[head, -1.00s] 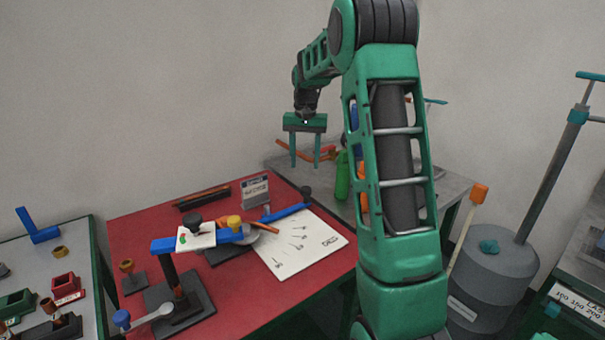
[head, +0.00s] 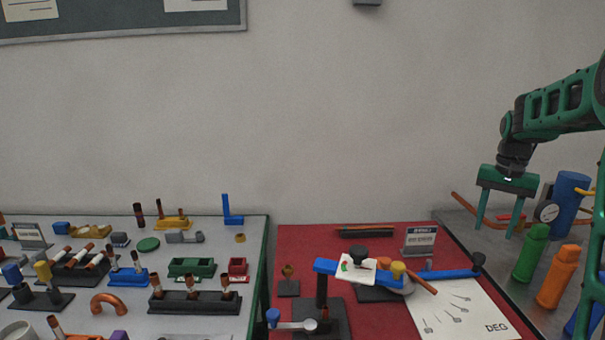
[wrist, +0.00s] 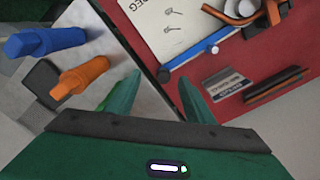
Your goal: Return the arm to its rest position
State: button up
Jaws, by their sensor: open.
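My gripper (head: 498,209) hangs from my green arm at the right of the head view. Its two fingers point down and stand apart, with nothing held between them. The upper part of my arm runs out of the head view at the right.
An orange bottle (head: 558,277) and a blue cylinder with a gauge (head: 570,195) stand on the grey table near my gripper. The red table holds a blue-armed stand (head: 321,290), a small sign (head: 420,240) and a white DEG sheet (head: 462,312). Another table (head: 205,262) carries many small parts.

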jog(key=s+a+f, duration=0.1)
jog(key=s+a, duration=0.3)
jog(key=s, duration=0.7)
jog(key=s+a+f+n, duration=0.1)
jog(key=s+a, duration=0.3)
jog(key=s, duration=0.8)
jog(key=s+a+f+n, duration=0.1)
jog(key=s+a, duration=0.3)
jog(key=s, duration=0.7)
jog(key=shift+s+f, duration=0.2)
jog(key=shift+f, duration=0.5)
jog(key=shift+w+f, duration=0.25)
jog(key=shift+w, duration=0.35)
